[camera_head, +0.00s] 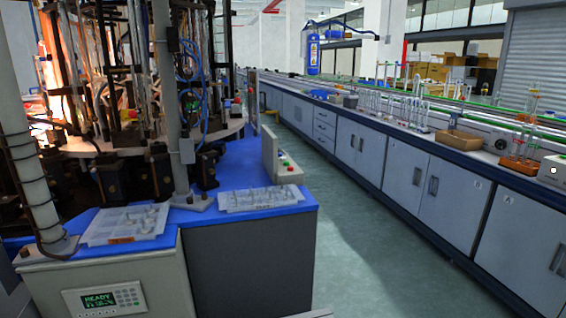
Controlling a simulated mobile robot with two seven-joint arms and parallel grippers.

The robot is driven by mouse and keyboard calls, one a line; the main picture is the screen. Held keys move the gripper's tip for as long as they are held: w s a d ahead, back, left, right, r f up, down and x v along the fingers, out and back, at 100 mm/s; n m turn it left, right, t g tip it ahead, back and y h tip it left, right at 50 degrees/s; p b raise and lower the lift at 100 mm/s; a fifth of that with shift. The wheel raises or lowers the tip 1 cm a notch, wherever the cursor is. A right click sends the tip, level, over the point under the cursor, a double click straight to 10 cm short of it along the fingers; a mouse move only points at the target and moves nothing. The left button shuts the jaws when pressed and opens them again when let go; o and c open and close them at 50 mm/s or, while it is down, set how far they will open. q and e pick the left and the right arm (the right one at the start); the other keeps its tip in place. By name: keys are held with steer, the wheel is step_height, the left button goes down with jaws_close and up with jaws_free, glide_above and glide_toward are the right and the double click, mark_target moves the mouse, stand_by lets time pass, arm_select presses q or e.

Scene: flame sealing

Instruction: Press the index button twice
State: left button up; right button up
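A beige control box (270,156) stands on the right edge of the blue machine bench. It carries a small green button (284,162) and a red button (290,168) on its sloped face. A keypad panel (104,299) with a green-lit display reading READY is on the front of the beige cabinet at the lower left. No label marking an index button is legible, so I cannot tell which button it is. Neither of my grippers is in view.
Two trays, a left one (108,229) and a right one (236,200), lie on the blue bench top (222,170) beside metal posts. Glassware machinery fills the left. A long lab bench (385,150) with glassware runs along the right. The floor aisle (352,230) between is clear.

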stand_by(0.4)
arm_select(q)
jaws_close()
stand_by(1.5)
